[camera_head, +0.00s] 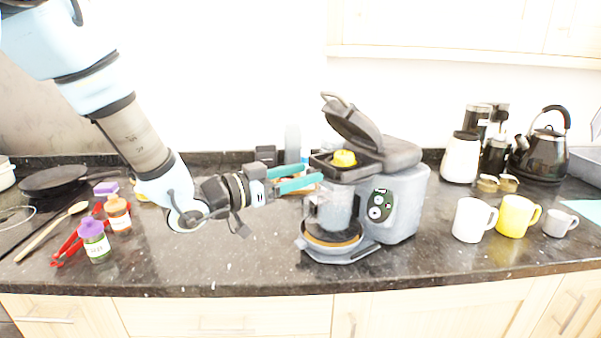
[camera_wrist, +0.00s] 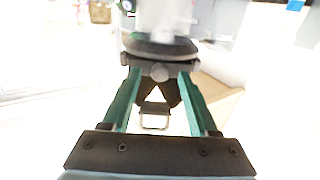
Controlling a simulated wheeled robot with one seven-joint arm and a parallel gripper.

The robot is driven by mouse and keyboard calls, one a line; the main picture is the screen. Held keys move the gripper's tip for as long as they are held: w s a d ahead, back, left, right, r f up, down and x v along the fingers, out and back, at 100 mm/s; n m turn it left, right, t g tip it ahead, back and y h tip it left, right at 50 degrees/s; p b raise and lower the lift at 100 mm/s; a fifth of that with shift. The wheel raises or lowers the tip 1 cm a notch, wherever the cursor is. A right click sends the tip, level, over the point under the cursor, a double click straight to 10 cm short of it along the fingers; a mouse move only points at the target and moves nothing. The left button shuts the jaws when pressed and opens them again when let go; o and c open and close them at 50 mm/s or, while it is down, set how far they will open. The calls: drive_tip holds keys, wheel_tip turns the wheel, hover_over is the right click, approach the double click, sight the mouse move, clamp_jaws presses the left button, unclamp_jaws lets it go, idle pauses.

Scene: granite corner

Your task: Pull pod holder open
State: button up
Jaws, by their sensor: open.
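The grey coffee machine (camera_head: 405,200) stands on the counter with its dark lid (camera_head: 355,128) tilted up. Its dark pod holder (camera_head: 348,174) is at the top front, below the raised lid, with a yellow pod (camera_head: 343,158) in it. My gripper (camera_head: 313,174) reaches in from the left, its teal fingers open at the left side of the pod holder. In the wrist view, a dark rounded machine part (camera_wrist: 160,48) lies just beyond and between the open fingertips (camera_wrist: 160,74). Whether the fingers touch the holder cannot be told.
A white mug (camera_head: 472,220), a yellow mug (camera_head: 514,216) and a small grey cup (camera_head: 560,223) stand to the right. A kettle (camera_head: 542,155) is behind them. The counter below my gripper is clear.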

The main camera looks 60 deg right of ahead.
clamp_jaws()
idle(0.3)
drive_tip(key=shift+w+a, duration=0.1)
idle(1.0)
